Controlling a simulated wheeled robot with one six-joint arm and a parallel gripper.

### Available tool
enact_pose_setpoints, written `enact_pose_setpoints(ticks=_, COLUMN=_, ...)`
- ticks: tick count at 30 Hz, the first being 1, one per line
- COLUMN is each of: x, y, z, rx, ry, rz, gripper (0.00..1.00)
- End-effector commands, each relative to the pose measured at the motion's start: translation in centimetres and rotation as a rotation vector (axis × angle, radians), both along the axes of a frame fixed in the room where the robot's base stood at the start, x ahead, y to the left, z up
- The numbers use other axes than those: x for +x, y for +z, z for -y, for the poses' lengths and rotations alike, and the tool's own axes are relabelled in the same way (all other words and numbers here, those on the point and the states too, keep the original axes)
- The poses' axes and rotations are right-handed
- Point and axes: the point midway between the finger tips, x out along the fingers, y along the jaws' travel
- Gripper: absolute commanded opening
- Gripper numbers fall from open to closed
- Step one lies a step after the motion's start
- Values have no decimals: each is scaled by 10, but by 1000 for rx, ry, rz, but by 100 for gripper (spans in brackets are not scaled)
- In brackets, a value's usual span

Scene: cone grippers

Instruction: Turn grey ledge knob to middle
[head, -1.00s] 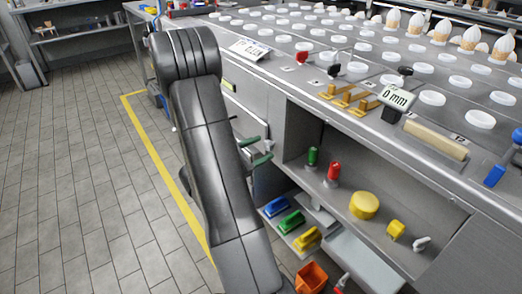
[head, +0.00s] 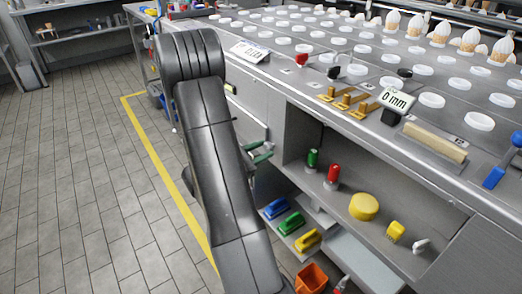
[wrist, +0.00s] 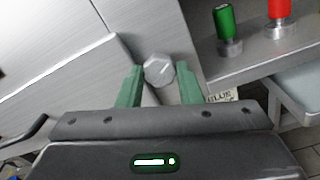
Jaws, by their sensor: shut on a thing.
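The grey knob (wrist: 158,67) is a faceted, light grey piece seen end-on in the wrist view. It sits between the two green fingers of my gripper (wrist: 159,80), which is shut on it. The way the knob points cannot be told, and its base is hidden behind the fingers. In the head view my gripper (head: 261,153) shows as green fingers beside the cabinet front, partly behind my arm. The knob itself cannot be made out there.
To the right is an open shelf with a green-handled piece (head: 312,160), a red-handled piece (head: 332,177) and a yellow cylinder (head: 363,207). Blue, green and yellow brushes lie below. An orange bin (head: 311,278) is lower. Floor at left is clear.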

Motion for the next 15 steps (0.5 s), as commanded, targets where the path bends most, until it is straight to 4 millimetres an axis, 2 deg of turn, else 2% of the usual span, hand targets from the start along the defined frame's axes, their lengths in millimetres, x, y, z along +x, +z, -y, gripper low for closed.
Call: enact_pose_setpoints(ticks=15, x=0, y=5, z=0, rx=-225, ry=0, rz=-311, gripper=10)
